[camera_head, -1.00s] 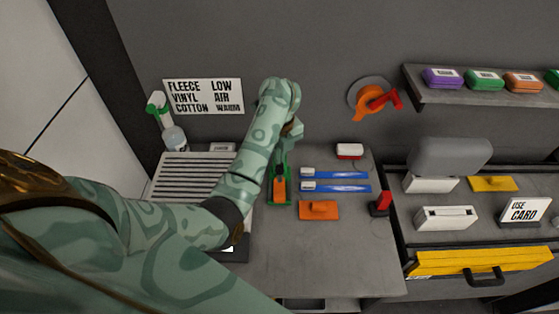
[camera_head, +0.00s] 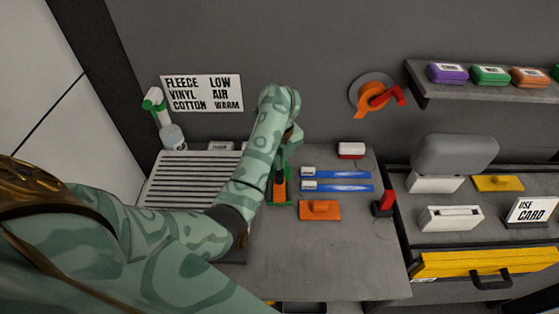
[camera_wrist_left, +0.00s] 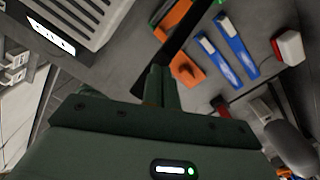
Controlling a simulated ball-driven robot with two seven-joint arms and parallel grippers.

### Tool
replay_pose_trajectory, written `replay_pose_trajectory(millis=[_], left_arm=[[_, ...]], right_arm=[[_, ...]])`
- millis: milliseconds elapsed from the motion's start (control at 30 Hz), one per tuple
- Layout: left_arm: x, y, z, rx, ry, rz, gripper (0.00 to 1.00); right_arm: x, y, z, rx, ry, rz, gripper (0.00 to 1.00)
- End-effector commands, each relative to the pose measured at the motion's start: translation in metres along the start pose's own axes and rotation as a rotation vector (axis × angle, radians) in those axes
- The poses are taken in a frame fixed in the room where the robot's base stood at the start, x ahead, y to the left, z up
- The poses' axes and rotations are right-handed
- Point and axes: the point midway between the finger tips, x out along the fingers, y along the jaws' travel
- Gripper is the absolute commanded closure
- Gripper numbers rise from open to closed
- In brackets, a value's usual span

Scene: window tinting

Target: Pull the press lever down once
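A small green press with an orange part (camera_head: 280,188) stands on the grey bench in the head view. In the left wrist view its orange part (camera_wrist_left: 174,20) shows beside a long black bar (camera_wrist_left: 184,42), seemingly the lever. My left gripper (camera_head: 291,143) is over the back of the press, mostly hidden by my own arm. In the left wrist view my left gripper's fingers (camera_wrist_left: 160,86) are close together at the near end of the black bar. I see no gap between them. Contact with the bar is unclear. My right gripper is not in view.
Two blue-and-white tools (camera_head: 337,180), an orange block with a handle (camera_head: 320,210) and a red upright piece (camera_head: 383,204) lie right of the press. A slatted grey unit (camera_head: 185,185) is left. An open drawer (camera_head: 485,262) is at the right.

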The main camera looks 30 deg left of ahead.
Motion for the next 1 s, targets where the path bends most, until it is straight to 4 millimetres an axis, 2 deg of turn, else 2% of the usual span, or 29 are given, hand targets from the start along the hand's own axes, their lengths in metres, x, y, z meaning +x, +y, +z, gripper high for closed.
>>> replay_pose_trajectory(millis=[1000], left_arm=[[0.043, 0.000, 0.000, 0.001, 0.001, 0.001, 1.00]], right_arm=[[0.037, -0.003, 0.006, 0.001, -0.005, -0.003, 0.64]])
